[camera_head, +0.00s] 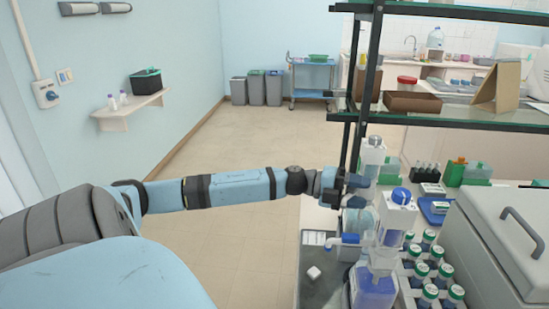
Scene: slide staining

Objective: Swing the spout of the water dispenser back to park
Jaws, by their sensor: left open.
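The dispenser (399,212) is a white bottle-top unit with a blue knob, standing on a bottle with a blue lower part (374,286). I cannot tell for certain that this is the water dispenser. My left gripper (357,192) is open, just left of the dispenser's head and above the spout in the picture. I cannot tell whether it touches anything. My right gripper is not in view.
A dark tray (313,262) with a small white cube (314,273) lies at the bench's left edge. A rack of several capped jars (428,270) and a grey lidded box (495,240) stand to the right. A shelf post (366,90) rises behind my gripper. A grey-white bottle (373,153) stands close behind.

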